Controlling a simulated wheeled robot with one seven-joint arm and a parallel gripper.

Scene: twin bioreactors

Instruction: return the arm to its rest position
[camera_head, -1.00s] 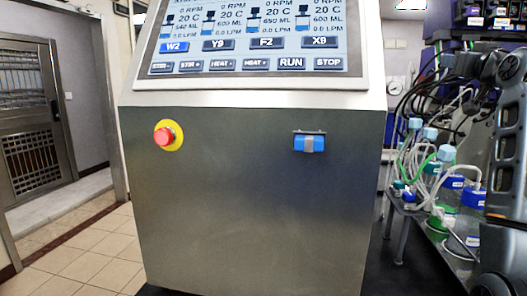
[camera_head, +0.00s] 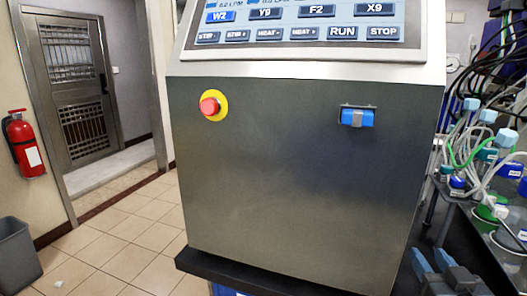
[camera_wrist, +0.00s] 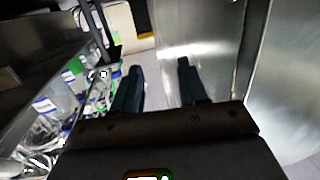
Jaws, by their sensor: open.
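My gripper (camera_head: 433,262) shows at the lower right of the head view, low beside the right edge of the grey control cabinet (camera_head: 300,190). In the wrist view my gripper (camera_wrist: 158,80) has its two dark fingers apart with nothing between them. Metal cabinet panels stand close to its right there. Most of my arm is out of the head view.
A bench (camera_head: 462,205) with bottles, tubes and cables stands at the right, near my gripper. Bottles (camera_wrist: 75,85) show left of the fingers. The cabinet has a red stop button (camera_head: 213,105) and blue latch (camera_head: 357,117). Tiled floor (camera_head: 125,235) is open at left, with a bin (camera_head: 17,255).

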